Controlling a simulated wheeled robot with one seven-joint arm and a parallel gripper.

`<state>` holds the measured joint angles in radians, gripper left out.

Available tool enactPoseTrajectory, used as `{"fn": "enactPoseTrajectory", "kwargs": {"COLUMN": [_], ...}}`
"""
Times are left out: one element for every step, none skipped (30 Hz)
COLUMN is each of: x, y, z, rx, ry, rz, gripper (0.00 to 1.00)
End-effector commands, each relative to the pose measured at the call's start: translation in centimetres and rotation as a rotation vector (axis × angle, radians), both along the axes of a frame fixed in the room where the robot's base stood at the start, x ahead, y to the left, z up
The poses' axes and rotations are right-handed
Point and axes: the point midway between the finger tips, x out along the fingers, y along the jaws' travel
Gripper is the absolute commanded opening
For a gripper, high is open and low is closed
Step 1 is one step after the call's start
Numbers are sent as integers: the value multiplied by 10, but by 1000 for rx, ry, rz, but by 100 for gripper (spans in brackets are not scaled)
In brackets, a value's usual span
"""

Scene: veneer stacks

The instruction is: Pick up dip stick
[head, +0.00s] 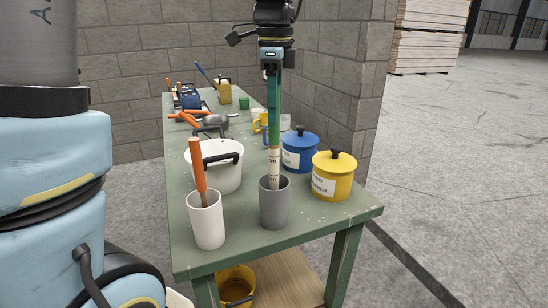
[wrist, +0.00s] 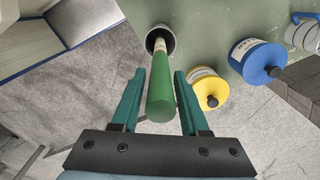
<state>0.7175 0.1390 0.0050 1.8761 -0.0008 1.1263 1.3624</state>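The dip stick has a green handle (head: 274,128) and a pale, marked shaft. It stands nearly upright in a grey cup (head: 274,208) at the near end of the green table. My gripper (wrist: 159,74) is above the cup, pointing down, with its teal fingers open. In the wrist view the green handle (wrist: 161,98) lies between the two fingers, with a gap visible on each side. The lower end of the stick is hidden inside the cup.
A white cup (head: 207,225) with an orange-handled stick stands left of the grey cup. A white pot (head: 222,176) is behind, and a yellow canister (head: 333,184) and blue canister (head: 299,158) are to the right. Tools lie farther back on the table (head: 310,225).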

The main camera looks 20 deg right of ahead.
Motion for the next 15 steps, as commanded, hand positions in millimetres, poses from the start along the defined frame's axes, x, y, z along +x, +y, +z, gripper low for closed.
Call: {"fn": "enactPoseTrajectory", "kwargs": {"x": [0, 0, 0, 0, 0, 0, 0, 0, 0, 0, 0, 0, 0, 0, 0], "y": [0, 0, 0, 0, 0, 0, 0, 0, 0, 0, 0, 0, 0, 0, 0], "z": [0, 0, 0, 0, 0, 0, 0, 0, 0, 0, 0, 0, 0, 0, 0], "rx": [0, 0, 0, 0, 0, 0, 0, 0, 0, 0, 0, 0, 0, 0, 0], "ry": [0, 0, 0, 0, 0, 0, 0, 0, 0, 0, 0, 0, 0, 0, 0], "rz": [0, 0, 0, 0, 0, 0, 0, 0, 0, 0, 0, 0, 0, 0, 0], "gripper": [38, 34, 30, 26, 23, 19, 15, 12, 7, 4, 1, 0, 0, 0, 0]}}
